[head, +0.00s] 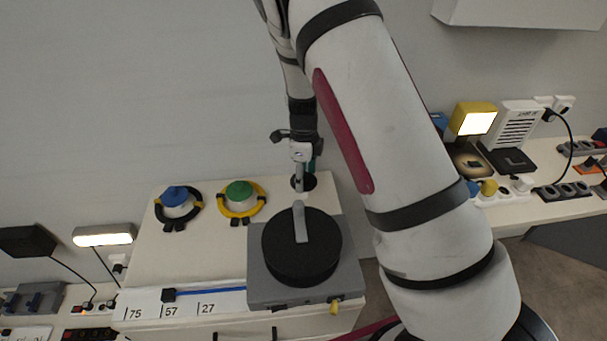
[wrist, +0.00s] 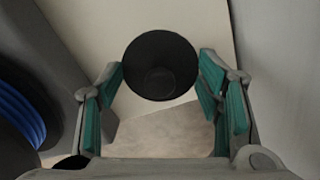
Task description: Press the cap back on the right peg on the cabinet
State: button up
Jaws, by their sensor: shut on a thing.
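My gripper (head: 304,168) is at the back right of the cabinet top (head: 150,250), partly hidden behind its own wrist in the head view. In the wrist view the teal-padded fingers (wrist: 160,78) are shut on a dark round piece (wrist: 160,50), apparently the cap. A smaller circle shows within its face. In the head view a small dark round shape (head: 303,183) shows just below the fingers; I cannot tell whether it is the cap or its seat. No bare peg is clearly visible, and contact between cap and peg cannot be made out.
In front is a grey box (head: 346,268) with a black disc (head: 300,262) and lever. The wall is close behind.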

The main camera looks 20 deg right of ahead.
jog(key=shift+f+b, duration=0.3)
jog(key=shift+f, duration=0.45)
jog(key=o, duration=1.4)
jog(key=shift+c, duration=0.2)
jog(key=shift+r, duration=0.15)
jog(key=shift+r+p, duration=1.75)
jog(key=shift+r, duration=1.65)
grip_shut()
